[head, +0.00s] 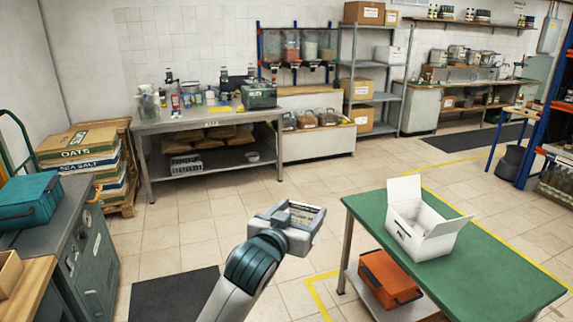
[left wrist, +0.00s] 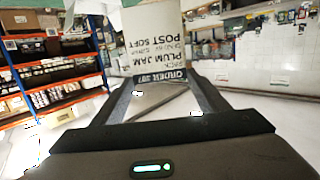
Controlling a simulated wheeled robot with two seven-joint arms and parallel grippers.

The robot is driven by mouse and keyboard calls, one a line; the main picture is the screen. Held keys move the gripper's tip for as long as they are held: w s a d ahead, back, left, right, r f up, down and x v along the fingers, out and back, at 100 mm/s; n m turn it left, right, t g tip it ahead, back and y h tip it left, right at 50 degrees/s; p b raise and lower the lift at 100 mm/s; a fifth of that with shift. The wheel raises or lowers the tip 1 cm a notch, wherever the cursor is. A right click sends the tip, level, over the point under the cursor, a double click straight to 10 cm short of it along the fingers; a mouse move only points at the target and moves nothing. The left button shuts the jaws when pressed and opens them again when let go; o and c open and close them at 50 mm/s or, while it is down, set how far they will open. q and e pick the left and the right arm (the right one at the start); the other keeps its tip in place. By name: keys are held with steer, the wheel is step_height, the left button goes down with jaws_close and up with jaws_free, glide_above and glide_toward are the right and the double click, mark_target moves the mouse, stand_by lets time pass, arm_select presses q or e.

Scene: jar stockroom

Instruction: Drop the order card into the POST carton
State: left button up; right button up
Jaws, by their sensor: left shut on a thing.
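My left gripper (head: 296,220) is shut on the order card (left wrist: 158,40) and holds it in the air, left of the green table. In the left wrist view the card stands out from between the fingertips (left wrist: 163,84). It is white with a dark band, and its print, upside down, includes ORDER, PLUM JAM and POST SOFT. The white carton (head: 420,238) stands on the green table with its flaps open. A small dark mark shows on its front, too small to read. The gripper and card are to the carton's left, apart from it. My right gripper is not in view.
The green table (head: 490,275) has free room in front of and right of the carton. An orange case (head: 388,280) lies on its lower shelf. A grey bench (head: 205,120) with bottles stands at the back. A teal case (head: 28,200) is at far left.

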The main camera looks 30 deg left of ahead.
arm_select(q)
steer(key=s+d+f, duration=0.3)
steer(key=s+f, duration=0.2)
steer(key=f, duration=0.1)
steer(key=s+d+f+h+b, duration=0.1)
steer(key=s+d+f, duration=0.3)
steer(key=s+f, duration=0.2)
steer(key=shift+s+d+f+m+b, duration=0.2)
steer(key=shift+d+m+b, duration=0.1)
steer(key=shift+m, duration=0.1)
steer(key=shift+w, duration=0.1)
